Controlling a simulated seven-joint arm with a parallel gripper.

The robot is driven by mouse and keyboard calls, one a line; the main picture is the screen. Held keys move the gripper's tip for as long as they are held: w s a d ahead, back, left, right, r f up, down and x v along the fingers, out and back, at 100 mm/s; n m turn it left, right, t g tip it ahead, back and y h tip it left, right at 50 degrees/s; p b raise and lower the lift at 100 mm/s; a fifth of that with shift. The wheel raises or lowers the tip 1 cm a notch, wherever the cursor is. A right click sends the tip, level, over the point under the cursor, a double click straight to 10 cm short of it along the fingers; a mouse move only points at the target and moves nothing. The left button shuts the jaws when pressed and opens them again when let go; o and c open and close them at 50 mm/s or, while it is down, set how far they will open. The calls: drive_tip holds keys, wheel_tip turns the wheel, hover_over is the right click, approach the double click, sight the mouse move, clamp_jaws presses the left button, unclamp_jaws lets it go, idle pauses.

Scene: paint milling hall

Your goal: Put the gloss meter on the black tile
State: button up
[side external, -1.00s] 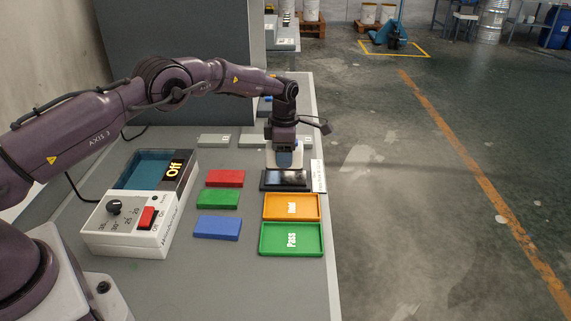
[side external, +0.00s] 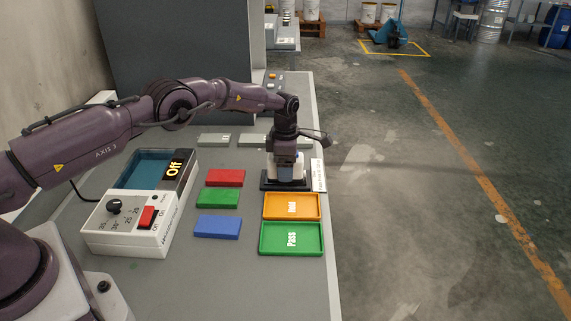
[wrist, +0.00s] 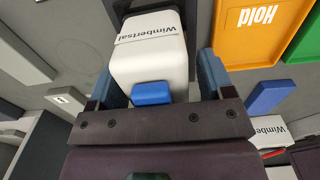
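The gloss meter is a white box with a blue button and a "Wimbertsai" label. It sits between the fingers of my gripper (side external: 286,172), upright over the black tile (side external: 264,185). In the wrist view the gloss meter (wrist: 150,62) fills the space between the blue-grey fingers of the gripper (wrist: 160,80). Whether both fingers press on it is not clear. In the side view the gloss meter (side external: 300,168) is partly hidden by a finger. Its base appears at or very near the tile, whose middle is covered.
The orange Hold tray (side external: 309,213) and green Pass tray (side external: 271,250) lie in front of the tile. Red (side external: 226,177), green (side external: 218,198) and blue (side external: 218,227) blocks lie left. A control box (side external: 130,225) reads Off. Grey blocks (side external: 214,140) lie behind.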

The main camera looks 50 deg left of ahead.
wheel_tip(320, 180, up, 12)
drive_tip(key=shift+f, duration=0.15)
drive_tip(key=s+d+r+m+t, duration=0.2)
drive_tip(key=s+r+m, duration=0.55)
drive_tip(key=r, duration=0.35)
drive_tip(key=s+d+r+m+t, duration=0.1)
drive_tip(key=s+r+m, duration=0.6)
drive_tip(key=r, duration=0.4)
drive_tip(key=s+d+f+m+t, duration=0.1)
drive_tip(key=s+m, duration=0.5)
drive_tip(key=s, duration=0.6)
drive_tip(key=s+d+f+m+t, duration=0.1)
drive_tip(key=s+m, duration=0.5)
drive_tip(key=s, duration=0.6)
drive_tip(key=shift+d+t, duration=0.3)
drive_tip(key=shift+d, duration=0.05)
